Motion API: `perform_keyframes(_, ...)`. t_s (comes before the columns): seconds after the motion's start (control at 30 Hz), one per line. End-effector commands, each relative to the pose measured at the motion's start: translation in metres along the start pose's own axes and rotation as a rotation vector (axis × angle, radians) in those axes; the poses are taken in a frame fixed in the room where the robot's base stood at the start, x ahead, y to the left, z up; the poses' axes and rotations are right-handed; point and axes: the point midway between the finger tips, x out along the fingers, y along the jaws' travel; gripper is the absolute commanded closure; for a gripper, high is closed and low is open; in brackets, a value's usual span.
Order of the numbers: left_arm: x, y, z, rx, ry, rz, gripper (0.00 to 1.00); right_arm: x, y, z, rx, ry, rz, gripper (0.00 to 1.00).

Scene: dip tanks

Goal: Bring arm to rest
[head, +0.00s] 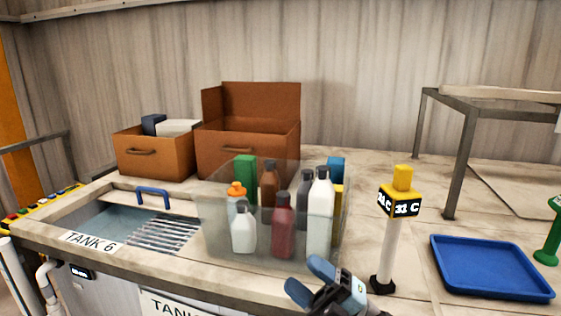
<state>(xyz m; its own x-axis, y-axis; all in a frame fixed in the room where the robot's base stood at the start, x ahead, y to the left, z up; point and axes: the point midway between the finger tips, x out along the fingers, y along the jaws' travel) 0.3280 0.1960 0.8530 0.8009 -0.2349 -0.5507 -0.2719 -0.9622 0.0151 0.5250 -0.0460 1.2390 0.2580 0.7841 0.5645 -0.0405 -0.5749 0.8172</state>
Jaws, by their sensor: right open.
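My right gripper (325,284) shows at the bottom, right of centre, with blue-grey fingers. It is open and nothing shows between its fingers. It is in front of a clear bin (215,238) of bottles and left of a white post (382,262) with a yellow top and a black "31 C" display. My left gripper is not in view.
Tank 6 (88,241) has a blue handle (152,197) and a slatted rack (165,235). Two brown boxes (245,155) stand behind. A blue tray (490,268) lies at right, near a green object (549,245) and a metal-legged stand (460,165).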

Motion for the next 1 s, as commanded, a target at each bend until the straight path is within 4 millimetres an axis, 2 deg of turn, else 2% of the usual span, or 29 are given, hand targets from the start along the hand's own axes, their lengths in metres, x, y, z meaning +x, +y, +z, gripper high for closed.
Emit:
perform_keyframes(0.17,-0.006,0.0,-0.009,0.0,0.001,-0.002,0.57,-0.069,-0.044,0.017,0.299,-0.398,0.046,0.43)
perform_keyframes(0.33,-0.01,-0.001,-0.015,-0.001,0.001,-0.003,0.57,-0.157,-0.095,0.012,0.578,-0.78,0.071,0.43)
perform_keyframes(0.43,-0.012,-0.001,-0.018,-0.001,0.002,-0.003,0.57,-0.215,-0.127,-0.006,0.74,-1.008,0.078,0.43)
perform_keyframes(0.5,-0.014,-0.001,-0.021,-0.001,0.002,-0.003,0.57,-0.256,-0.147,-0.026,0.848,-1.162,0.082,0.43)
perform_keyframes(0.63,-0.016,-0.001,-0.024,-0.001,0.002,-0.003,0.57,-0.319,-0.176,-0.067,1.008,-1.397,0.085,0.43)
perform_keyframes(0.7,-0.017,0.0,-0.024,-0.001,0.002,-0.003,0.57,-0.342,-0.185,-0.086,1.066,-1.487,0.084,0.43)
perform_keyframes(0.8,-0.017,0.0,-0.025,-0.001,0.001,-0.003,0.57,-0.362,-0.193,-0.105,1.12,-1.566,0.086,0.43)
perform_keyframes(0.93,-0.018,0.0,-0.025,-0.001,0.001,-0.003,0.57,-0.371,-0.196,-0.114,1.144,-1.605,0.086,0.43)
perform_keyframes(0.97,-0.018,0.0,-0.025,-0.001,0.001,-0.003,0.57,-0.372,-0.197,-0.114,1.145,-1.607,0.086,0.47)
perform_keyframes(1.0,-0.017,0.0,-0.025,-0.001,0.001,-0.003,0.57,-0.372,-0.197,-0.114,1.145,-1.607,0.086,0.57)
